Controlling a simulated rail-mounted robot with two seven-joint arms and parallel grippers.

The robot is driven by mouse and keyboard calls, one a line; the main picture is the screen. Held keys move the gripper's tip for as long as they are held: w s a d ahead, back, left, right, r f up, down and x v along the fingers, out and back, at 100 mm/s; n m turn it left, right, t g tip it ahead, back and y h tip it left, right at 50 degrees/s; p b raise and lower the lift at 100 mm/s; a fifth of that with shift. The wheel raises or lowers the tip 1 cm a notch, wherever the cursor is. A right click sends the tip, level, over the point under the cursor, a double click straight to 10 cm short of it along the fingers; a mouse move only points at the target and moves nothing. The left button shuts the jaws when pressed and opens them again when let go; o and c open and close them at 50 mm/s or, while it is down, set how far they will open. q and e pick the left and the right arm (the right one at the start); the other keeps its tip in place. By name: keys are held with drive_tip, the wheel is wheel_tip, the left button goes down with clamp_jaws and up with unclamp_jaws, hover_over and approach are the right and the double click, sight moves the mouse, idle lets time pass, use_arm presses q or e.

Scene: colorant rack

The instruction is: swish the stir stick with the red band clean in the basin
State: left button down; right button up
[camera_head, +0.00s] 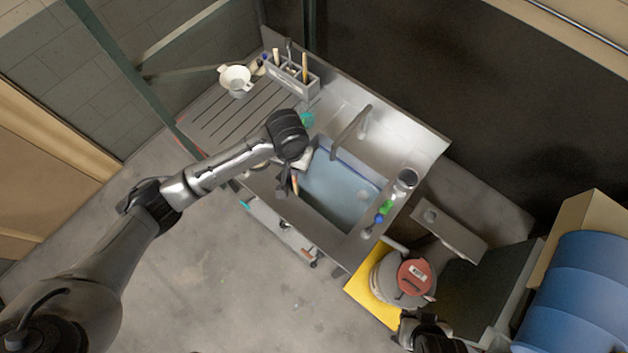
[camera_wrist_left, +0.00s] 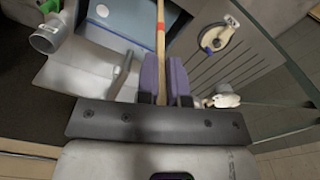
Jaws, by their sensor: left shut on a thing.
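My left gripper (camera_head: 288,180) is over the left edge of the basin (camera_head: 343,182), which holds bluish water. In the left wrist view its purple fingers (camera_wrist_left: 164,80) are closed on a wooden stir stick (camera_wrist_left: 161,48) with a red band (camera_wrist_left: 160,26). The stick (camera_head: 295,184) shows only as a short piece in the head view. Its far end runs out of the wrist view, so I cannot tell if it touches the water. My right gripper (camera_head: 425,332) is partly in view at the bottom edge; its fingers are unclear.
A grey holder (camera_head: 310,88) with several upright tools stands at the sink's back left, beside a white cup (camera_head: 235,78). A faucet (camera_head: 352,124) arches over the basin's back. A metal cup (camera_head: 406,179) and green bottle (camera_head: 387,207) stand right. A red-lidded bucket (camera_head: 415,277) is nearer.

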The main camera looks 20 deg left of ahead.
use_arm(q)
drive_tip(key=w+a, duration=0.3)
drive_tip(key=a, duration=0.5)
idle(3.5)
drive_tip(key=shift+r, duration=0.15)
wheel_tip(320, 180, up, 10)
idle(1.2)
idle(0.8)
